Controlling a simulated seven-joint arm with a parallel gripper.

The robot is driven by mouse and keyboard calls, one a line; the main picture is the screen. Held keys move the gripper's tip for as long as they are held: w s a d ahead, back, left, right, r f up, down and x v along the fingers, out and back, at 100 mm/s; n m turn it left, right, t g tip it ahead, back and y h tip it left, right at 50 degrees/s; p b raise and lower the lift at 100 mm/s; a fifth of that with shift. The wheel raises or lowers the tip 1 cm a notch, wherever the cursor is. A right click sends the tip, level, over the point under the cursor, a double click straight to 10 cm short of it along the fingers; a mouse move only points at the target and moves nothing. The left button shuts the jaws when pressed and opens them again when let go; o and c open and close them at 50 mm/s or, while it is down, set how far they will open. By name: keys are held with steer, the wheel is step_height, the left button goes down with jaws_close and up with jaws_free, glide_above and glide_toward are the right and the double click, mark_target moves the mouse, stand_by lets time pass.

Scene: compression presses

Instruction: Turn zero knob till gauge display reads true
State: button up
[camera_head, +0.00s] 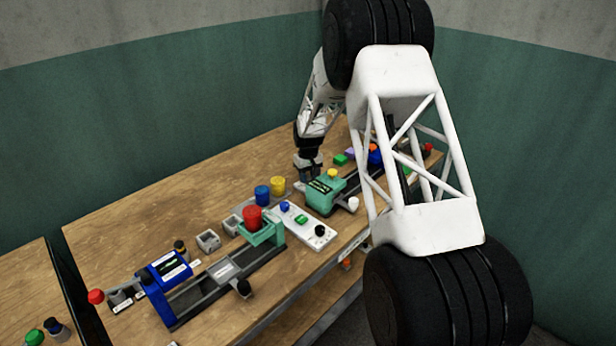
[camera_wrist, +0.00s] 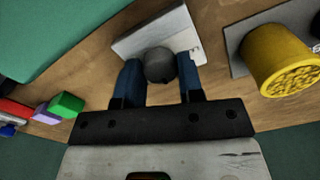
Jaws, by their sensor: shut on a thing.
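My gripper (camera_wrist: 160,78) points down with its two blue fingers on either side of a dark grey round knob (camera_wrist: 160,64). It is shut on this knob, which stands on a pale block (camera_wrist: 128,45). In the head view my gripper (camera_head: 308,176) is at the far side of a teal press unit (camera_head: 325,204), near the back of the table. The press's dark display (camera_head: 320,187) faces up, and its reading is too small to make out. The knob is hidden in the head view.
A yellow cylinder (camera_head: 278,185) and a blue one (camera_head: 262,195) stand left of my gripper. A white panel with buttons (camera_head: 320,235), a teal holder with a red cylinder (camera_head: 252,216) and a blue press (camera_head: 165,270) lie nearer. The table's back left is clear.

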mark_target(308, 178)
steer(key=m, duration=1.1)
stand_by(0.5)
steer(key=o, duration=0.9)
steer(key=shift+r, duration=0.1)
steer(key=shift+r, duration=3.8)
steer(key=shift+r, duration=0.1)
